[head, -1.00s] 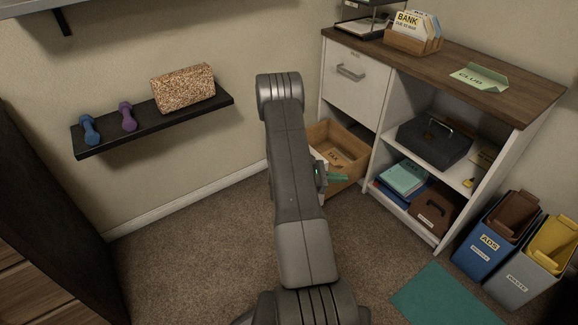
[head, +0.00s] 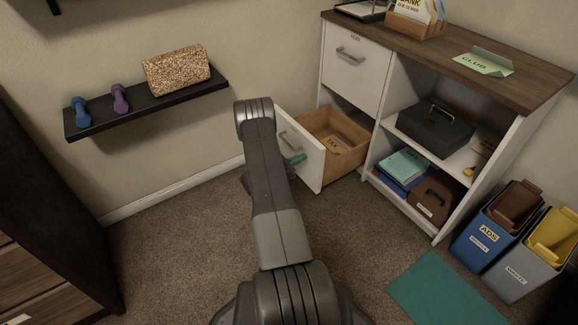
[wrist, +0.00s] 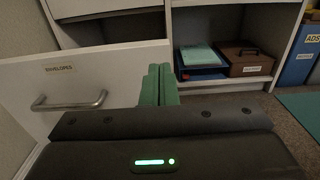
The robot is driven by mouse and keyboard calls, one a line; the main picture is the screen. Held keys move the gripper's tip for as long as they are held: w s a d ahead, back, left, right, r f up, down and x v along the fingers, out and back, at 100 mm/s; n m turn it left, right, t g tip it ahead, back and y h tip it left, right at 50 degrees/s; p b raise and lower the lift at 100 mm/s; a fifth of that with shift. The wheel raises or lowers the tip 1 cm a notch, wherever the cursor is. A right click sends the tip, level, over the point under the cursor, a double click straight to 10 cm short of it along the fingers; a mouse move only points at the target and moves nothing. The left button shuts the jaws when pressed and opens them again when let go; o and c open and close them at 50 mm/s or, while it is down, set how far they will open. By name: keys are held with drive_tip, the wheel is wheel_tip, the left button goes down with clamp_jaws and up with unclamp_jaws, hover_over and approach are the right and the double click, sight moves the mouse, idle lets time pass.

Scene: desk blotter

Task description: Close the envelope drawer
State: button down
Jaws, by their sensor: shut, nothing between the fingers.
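The envelope drawer is the lower drawer of the white cabinet, and it stands pulled out. Its white front (head: 302,148) faces left, and its wooden box (head: 352,160) is open with something flat and labelled inside. In the wrist view the drawer front (wrist: 92,72) carries an "ENVELOPES" label and a metal bar handle (wrist: 70,103). My gripper (wrist: 160,84) has green fingers, shut with nothing between them. They overlap the right end of the drawer front in the wrist view; I cannot tell if they touch it. In the head view the green fingers (head: 297,160) show beside my arm, in front of the drawer front.
The upper drawer (head: 353,70) is shut. Open shelves hold a black case (head: 436,130) and a brown case (head: 432,198). Blue and grey bins (head: 480,235) stand at the right, near a teal mat (head: 447,290). A wall shelf (head: 150,107) is at the left. Carpet is clear around the drawer.

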sight(319, 150)
drive_tip(key=b+x, duration=0.1)
drive_tip(key=x, duration=0.5)
drive_tip(key=shift+d, duration=0.1)
